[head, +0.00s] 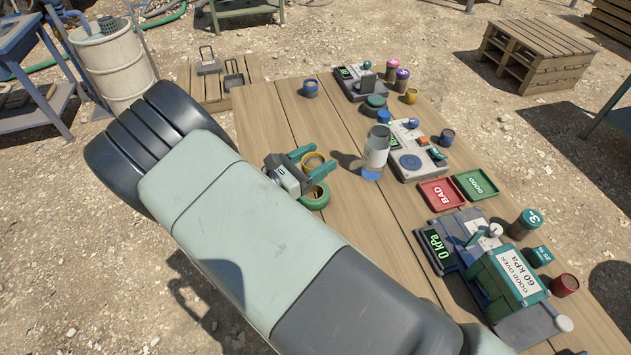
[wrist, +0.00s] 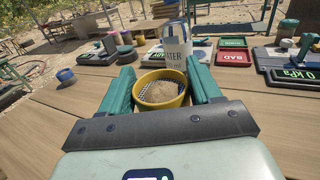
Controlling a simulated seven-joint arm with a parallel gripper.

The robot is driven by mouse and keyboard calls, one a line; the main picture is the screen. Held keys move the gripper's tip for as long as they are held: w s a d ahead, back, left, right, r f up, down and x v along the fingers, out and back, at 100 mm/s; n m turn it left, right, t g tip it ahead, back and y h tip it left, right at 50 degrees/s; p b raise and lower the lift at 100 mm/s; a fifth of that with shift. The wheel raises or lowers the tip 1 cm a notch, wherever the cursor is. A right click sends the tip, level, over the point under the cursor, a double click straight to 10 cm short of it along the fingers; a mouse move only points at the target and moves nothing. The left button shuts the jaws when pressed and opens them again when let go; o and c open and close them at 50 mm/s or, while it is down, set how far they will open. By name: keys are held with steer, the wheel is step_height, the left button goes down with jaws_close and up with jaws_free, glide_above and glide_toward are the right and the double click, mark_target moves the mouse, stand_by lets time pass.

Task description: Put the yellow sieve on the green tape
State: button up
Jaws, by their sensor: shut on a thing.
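The yellow sieve (head: 313,161) is a small round cup. My gripper (head: 318,159) has its two green fingers shut on it, one on each side. In the wrist view the sieve (wrist: 163,101) sits between the fingers (wrist: 163,88), with a dark mesh and sandy material inside. It looks upright. The green tape (head: 317,205) is a ring lying flat on the wooden table, close in front of the gripper in the head view and partly covered by it. The tape does not show in the wrist view. The sieve's height above the table is hard to tell.
A clear water bottle (head: 376,152) stands just right of the sieve. Beyond it are a device with a blue dial (head: 408,162), a red BAD tray (head: 441,194) and a green GOOD tray (head: 475,184). A blue cup (head: 311,88) stands at the back. The table's left part is mostly clear.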

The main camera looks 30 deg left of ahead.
steer(key=shift+f, duration=3.05)
steer(key=shift+f, duration=0.1)
steer(key=o, duration=1.1)
steer(key=shift+s, duration=0.1)
steer(key=v, duration=1.1)
steer(key=shift+s+a, duration=0.15)
steer(key=shift+s, duration=0.2)
